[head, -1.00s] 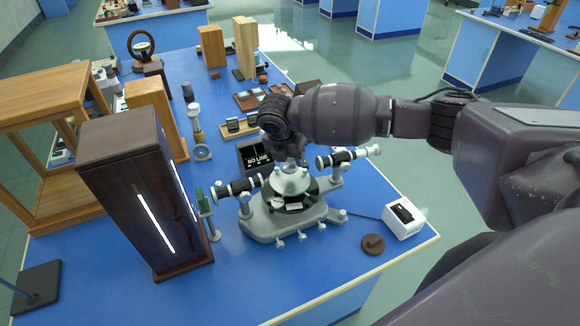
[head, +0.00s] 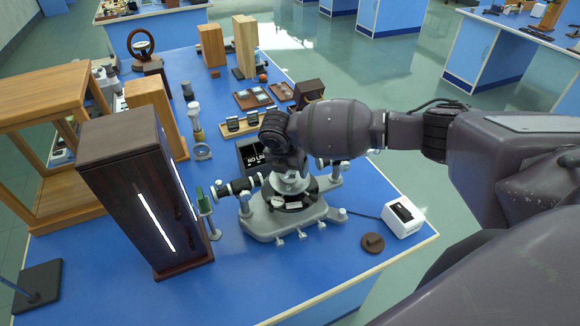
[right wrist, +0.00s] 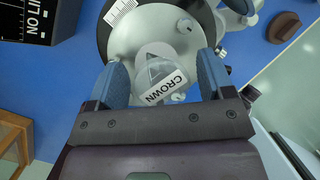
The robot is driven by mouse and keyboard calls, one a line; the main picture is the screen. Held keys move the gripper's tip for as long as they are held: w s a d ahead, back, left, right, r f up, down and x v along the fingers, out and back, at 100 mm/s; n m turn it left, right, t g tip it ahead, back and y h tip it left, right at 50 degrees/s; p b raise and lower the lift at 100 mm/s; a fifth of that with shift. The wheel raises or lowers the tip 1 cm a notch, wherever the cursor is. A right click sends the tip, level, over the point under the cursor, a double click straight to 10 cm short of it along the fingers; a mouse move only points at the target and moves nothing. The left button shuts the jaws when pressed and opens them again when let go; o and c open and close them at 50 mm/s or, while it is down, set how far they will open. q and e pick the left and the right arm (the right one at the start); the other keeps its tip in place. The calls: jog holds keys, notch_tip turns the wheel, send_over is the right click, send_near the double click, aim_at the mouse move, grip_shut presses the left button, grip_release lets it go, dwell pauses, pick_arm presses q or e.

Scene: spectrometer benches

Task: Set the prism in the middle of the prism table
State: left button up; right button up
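The prism (right wrist: 153,70), clear with a white "CROWN" label, shows in the right wrist view over the pale round prism table (right wrist: 142,28). My right gripper (right wrist: 163,72) has its two blue fingers spread on either side of the prism, with gaps visible on both sides. I cannot tell whether the prism rests fully on the table or how well it is centred. In the head view, my right gripper (head: 289,170) points down over the spectrometer (head: 262,222) and hides the prism. My left gripper is not in view.
A dark lamp housing (head: 130,190) with a bright slit stands left of the spectrometer. A display (head: 252,155) stands behind it. A white box (head: 403,217) and a brown disc (head: 373,242) lie to its right. The blue bench front is clear.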

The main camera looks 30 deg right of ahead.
jog(key=shift+r, duration=0.1)
jog(key=b+v, duration=0.1)
jog(key=v, duration=1.1)
jog(key=shift+s, duration=0.1)
dwell(0.3)
